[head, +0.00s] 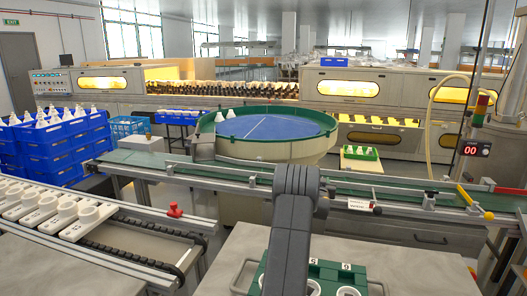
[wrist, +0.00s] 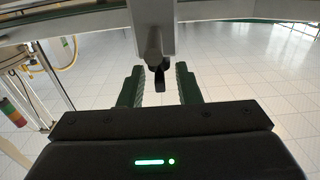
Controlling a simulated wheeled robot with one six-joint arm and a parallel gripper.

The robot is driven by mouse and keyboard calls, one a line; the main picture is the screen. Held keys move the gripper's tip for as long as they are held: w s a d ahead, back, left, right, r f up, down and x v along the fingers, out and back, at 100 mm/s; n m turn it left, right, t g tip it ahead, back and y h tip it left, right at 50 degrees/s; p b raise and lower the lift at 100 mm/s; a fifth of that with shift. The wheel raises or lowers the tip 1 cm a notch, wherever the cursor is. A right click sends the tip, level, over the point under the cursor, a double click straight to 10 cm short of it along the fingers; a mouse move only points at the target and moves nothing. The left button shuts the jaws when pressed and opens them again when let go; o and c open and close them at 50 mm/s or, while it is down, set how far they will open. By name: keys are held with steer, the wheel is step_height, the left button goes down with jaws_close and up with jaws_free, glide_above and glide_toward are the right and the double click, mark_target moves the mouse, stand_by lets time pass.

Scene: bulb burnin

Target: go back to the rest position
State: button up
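My gripper (wrist: 159,84) shows in the wrist view with its two dark green fingers apart and gaps inside both. A small dark part under a grey post (wrist: 153,42) shows between the fingers, touching neither; I cannot tell how far off it is. In the head view my grey arm stands upright at the bottom middle, and the gripper is hidden there.
A green holder (head: 338,272) with numbered white cups is at the bottom, partly behind my arm. A green conveyor (head: 235,180) crosses ahead, before a round blue-topped table (head: 270,128). White sockets (head: 88,220) line the left. Blue crates (head: 55,150) stand behind them.

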steer(key=shift+x, duration=0.9)
steer(key=shift+r+p, duration=0.15)
steer(key=shift+p, duration=0.4)
steer(key=shift+s+f+b, duration=0.1)
steer(key=shift+f+b, duration=0.15)
steer(key=shift+b, duration=0.3)
steer(key=v, duration=0.8)
steer(key=x, duration=0.7)
steer(key=shift+w+d+r, duration=0.1)
steer(key=shift+w, duration=0.3)
steer(key=shift+w+r+p, duration=0.15)
steer(key=shift+r+p, duration=0.1)
steer(key=shift+p, duration=0.3)
steer(key=shift+r+m+h+p, duration=0.1)
steer(key=shift+m+h+p, duration=0.2)
steer(key=shift+p, duration=0.6)
steer(key=m+g+h+p, duration=0.1)
steer(key=m+h+p, duration=0.1)
steer(key=p, duration=0.6)
steer(key=shift+g+h, duration=0.3)
steer(key=shift+h, duration=0.3)
